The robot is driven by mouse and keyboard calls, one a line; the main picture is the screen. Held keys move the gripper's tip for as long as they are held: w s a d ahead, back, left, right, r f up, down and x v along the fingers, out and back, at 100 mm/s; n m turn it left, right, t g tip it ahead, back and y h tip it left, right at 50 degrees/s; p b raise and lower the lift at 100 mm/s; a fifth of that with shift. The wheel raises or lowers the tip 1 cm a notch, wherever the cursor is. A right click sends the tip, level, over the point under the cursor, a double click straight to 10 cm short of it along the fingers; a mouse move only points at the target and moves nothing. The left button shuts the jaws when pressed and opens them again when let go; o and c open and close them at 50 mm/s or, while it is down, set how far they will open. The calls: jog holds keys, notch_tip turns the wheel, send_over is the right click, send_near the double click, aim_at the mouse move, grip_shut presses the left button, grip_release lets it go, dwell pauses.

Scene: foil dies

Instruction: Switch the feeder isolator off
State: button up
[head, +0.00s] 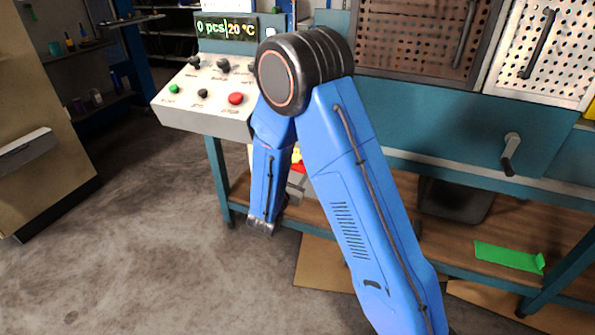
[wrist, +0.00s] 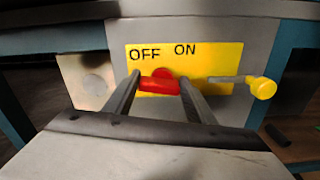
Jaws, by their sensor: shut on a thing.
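The feeder isolator has a yellow plate (wrist: 215,62) marked OFF on the left and ON on the right. Its red handle (wrist: 160,86) sits below the labels, under the gap between the two words and a little toward OFF. My gripper (wrist: 159,80) is shut on the red handle, one finger on each side. Which setting the handle points to is not clear. In the head view only a bit of the red handle (head: 298,166) shows beside my blue arm, which hides most of the isolator and the gripper.
A yellow knob (wrist: 263,88) on a grey rod sticks out right of the plate. A pale plate with a round disc (wrist: 94,84) is at the left. A control box (head: 210,118) with buttons and a display (head: 226,28) stands above. A crank handle (head: 510,150) is at the right.

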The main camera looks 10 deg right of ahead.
jog(key=shift+n, duration=1.1)
jog(key=o, duration=1)
jog(key=shift+o, duration=0.2)
jog(key=shift+a, duration=0.15)
jog(key=v, duration=1.7)
jog(key=shift+s, duration=0.15)
